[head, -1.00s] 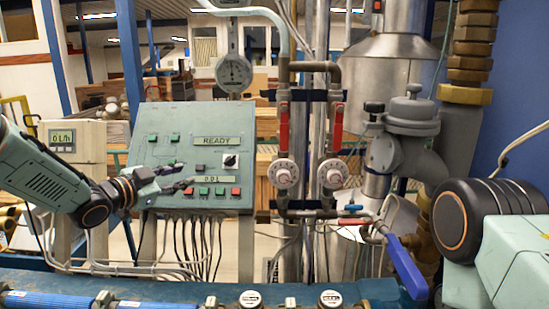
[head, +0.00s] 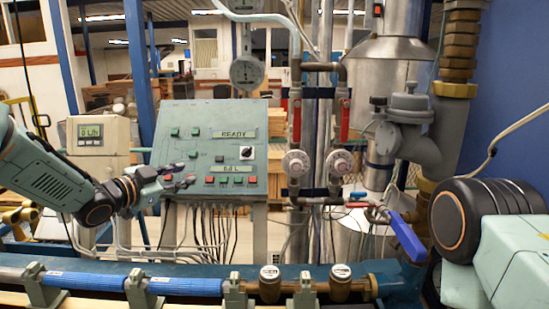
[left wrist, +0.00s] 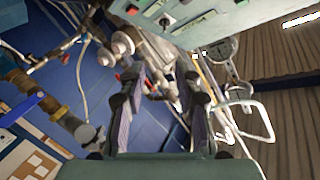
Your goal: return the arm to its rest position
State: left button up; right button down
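My left gripper (head: 189,174) is in front of the lower left part of the green control panel (head: 210,150) in the head view. Its two fingers are spread apart with nothing between them. In the left wrist view the same open gripper (left wrist: 162,80) shows, with the panel (left wrist: 205,22) beyond it at the top. My left arm (head: 50,180) comes in from the left edge. Parts of my right arm (head: 505,235) show at the right edge; its gripper is out of view. The panel displays READY and has several red and green buttons and a black knob.
A pipe bench with blue pipe (head: 185,286) and brass meters (head: 270,275) runs along the bottom. A flow display box (head: 98,135) stands left behind my arm. Valves with white dials (head: 340,163), a blue-handled valve (head: 407,237) and a steel vessel (head: 385,75) stand right of the panel.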

pick_arm(q)
jog(key=s+f+n+g+y+b, duration=0.25)
jog(key=s+f, duration=0.35)
jog(key=f, duration=0.5)
jog(key=s+f+n+g+y+b, duration=0.1)
jog(key=s+f+n+b, duration=0.4)
jog(key=f, duration=0.7)
jog(key=s+f+n+g+y+b, duration=0.1)
jog(key=s+f+n+g+y, duration=0.15)
jog(key=s+f, duration=0.65)
jog(key=s+f+n+g+y+b, duration=0.1)
jog(key=s+f+g+b, duration=0.7)
jog(key=s+f, duration=2.1)
jog(key=s+n+b, duration=0.1)
jog(key=s+b, duration=0.2)
jog(key=b, duration=0.4)
jog(key=shift+f+n+y, duration=0.3)
jog(key=shift+y, duration=0.1)
jog(key=shift+d, duration=0.1)
jog(key=shift+c, duration=0.2)
